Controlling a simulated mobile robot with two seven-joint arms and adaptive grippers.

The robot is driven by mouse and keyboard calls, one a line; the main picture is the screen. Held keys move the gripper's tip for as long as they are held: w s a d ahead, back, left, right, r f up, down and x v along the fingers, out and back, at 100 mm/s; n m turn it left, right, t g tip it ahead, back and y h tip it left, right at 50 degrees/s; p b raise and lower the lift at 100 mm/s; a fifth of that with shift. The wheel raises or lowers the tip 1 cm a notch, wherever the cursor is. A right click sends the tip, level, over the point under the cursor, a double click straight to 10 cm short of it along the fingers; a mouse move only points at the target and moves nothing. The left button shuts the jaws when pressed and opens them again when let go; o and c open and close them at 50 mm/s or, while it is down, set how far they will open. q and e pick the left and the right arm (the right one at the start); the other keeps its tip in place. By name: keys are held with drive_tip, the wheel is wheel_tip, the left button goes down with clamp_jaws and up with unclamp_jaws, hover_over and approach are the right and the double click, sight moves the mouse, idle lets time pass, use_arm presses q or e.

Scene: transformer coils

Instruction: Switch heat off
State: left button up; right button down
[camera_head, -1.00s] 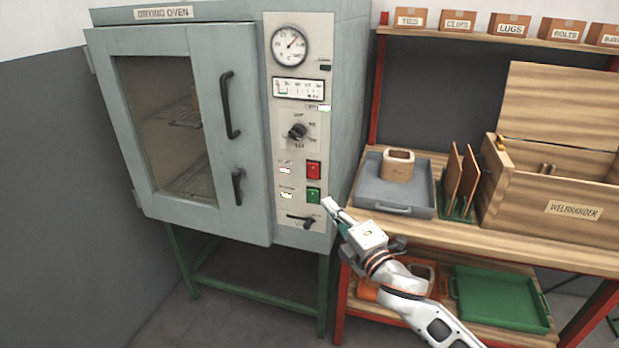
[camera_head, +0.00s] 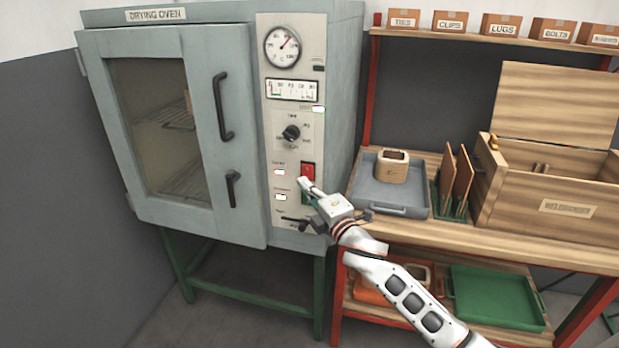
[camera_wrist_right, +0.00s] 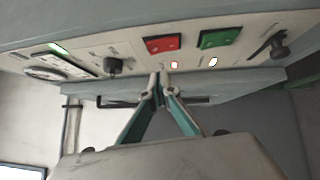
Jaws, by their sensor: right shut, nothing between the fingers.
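The drying oven (camera_head: 200,50) has a pale control panel down its right side. A red rocker switch (camera_head: 308,170) sits on the lower panel, and it also shows in the right wrist view (camera_wrist_right: 163,44). A green switch (camera_wrist_right: 218,37) is below it, mostly covered by my right gripper in the head view. Small lit lamps (camera_head: 279,172) sit beside the switches. My right gripper (camera_head: 303,183) is shut and empty, its tips in front of the panel close to the red switch's lower edge. I cannot tell whether they touch. My left gripper is out of view.
A round knob (camera_head: 291,133) and a dial gauge (camera_head: 283,47) are higher on the panel. A black lever (camera_wrist_right: 268,46) is at the panel's bottom. The oven door is shut. A bench with a grey tray (camera_head: 360,195) and wooden crate (camera_head: 500,200) stands to the right.

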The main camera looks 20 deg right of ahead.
sight(302, 168)
drive_tip(key=shift+w+d+r, duration=0.1)
drive_tip(key=shift+w+d, duration=0.45)
drive_tip(key=shift+w, duration=0.35)
drive_tip(key=shift+w+d+r, duration=0.1)
drive_tip(key=shift+w+d, duration=0.45)
drive_tip(key=shift+w, duration=0.3)
